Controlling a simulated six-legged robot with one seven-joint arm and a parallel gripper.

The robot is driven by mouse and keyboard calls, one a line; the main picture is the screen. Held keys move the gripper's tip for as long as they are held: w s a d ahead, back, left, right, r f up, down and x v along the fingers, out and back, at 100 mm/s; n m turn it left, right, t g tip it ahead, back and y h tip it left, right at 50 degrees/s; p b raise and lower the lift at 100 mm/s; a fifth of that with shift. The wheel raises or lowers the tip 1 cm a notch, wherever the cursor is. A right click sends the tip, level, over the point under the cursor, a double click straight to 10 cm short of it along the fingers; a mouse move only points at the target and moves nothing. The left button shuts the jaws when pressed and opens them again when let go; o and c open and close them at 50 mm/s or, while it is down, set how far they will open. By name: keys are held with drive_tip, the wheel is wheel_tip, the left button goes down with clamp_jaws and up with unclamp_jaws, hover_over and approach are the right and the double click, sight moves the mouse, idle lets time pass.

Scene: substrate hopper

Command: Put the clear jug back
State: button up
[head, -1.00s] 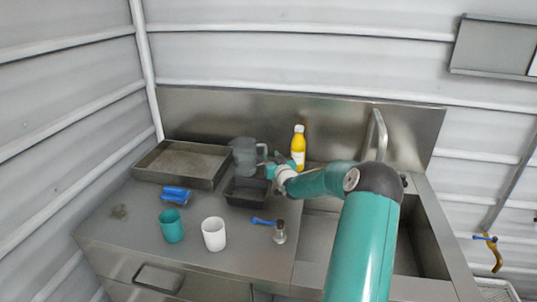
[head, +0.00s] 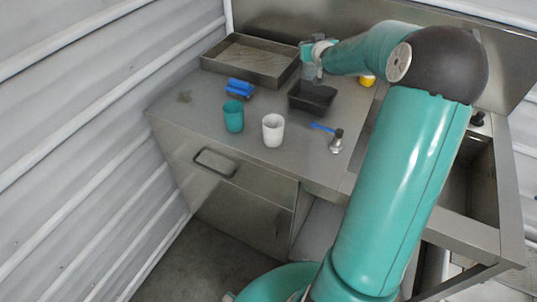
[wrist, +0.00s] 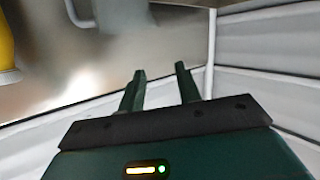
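The clear jug (head: 312,71) stands at the back of the steel counter, mostly hidden behind my gripper in the head view. In the wrist view part of the grey see-through jug (wrist: 124,16) shows at the top edge, with its handle (wrist: 80,14) to the left. My gripper (wrist: 160,72) is open, its two dark fingers apart with nothing between them. In the head view my gripper (head: 306,51) is at the jug, overlapping its upper part; I cannot tell whether they touch.
A shallow steel tray (head: 222,68) lies back left, and a black bin (head: 312,98) stands in front of the jug. A yellow bottle (head: 367,81) is right of it.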

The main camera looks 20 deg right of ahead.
drive_tip(key=s+a+r+n+g, duration=0.1)
drive_tip(key=s+a+r+g, duration=0.15)
drive_tip(key=s+a, duration=0.65)
drive_tip(key=s+a+r+g, duration=0.25)
drive_tip(key=s+a, duration=0.35)
drive_tip(key=a, duration=0.6)
drive_tip(key=s+a+f+g+y, duration=0.1)
drive_tip(key=s+a, duration=0.5)
drive_tip(key=s, duration=0.6)
drive_tip(key=s+a+f+g+y, duration=0.2)
drive_tip(key=s+a, duration=0.4)
drive_tip(key=s, duration=0.5)
drive_tip(key=shift+s+a+n+g+y, duration=0.3)
drive_tip(key=shift+s+n+y, duration=0.1)
drive_tip(key=shift+y, duration=0.1)
